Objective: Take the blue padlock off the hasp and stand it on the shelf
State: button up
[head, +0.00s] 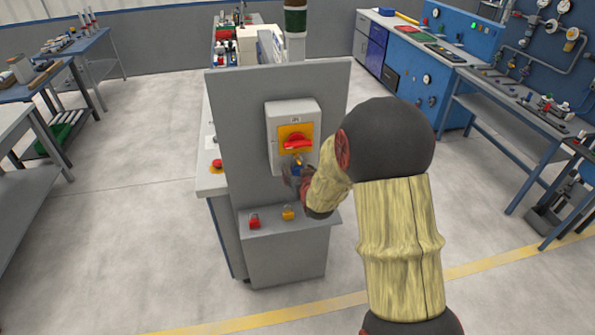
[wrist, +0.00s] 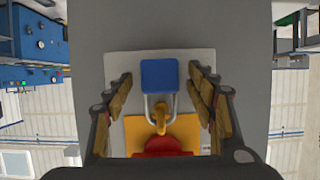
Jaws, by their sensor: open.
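The blue padlock (wrist: 160,74) hangs by its shackle from the yellow hasp (wrist: 162,118) on the switch box; a little of its blue shows in the head view (head: 297,170). The wrist view is upside down, with the padlock body above the hasp. My gripper (wrist: 162,80) is open, one finger on each side of the padlock, with gaps between fingers and body. In the head view my gripper (head: 296,181) is in front of the box's lower part and partly hides the padlock. The grey shelf (head: 313,220) juts out below the panel.
A red padlock (head: 254,222) and a yellow padlock (head: 288,213) stand on the shelf's left and middle; its right part looks free. The red rotary handle (head: 298,143) is just above the hasp. The upright grey panel (head: 238,120) stands behind the box.

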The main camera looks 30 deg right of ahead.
jog(key=shift+w+f, duration=0.1)
jog(key=shift+w, duration=0.15)
jog(key=shift+c, duration=0.8)
jog(key=c, duration=1.1)
jog(key=shift+c, duration=0.2)
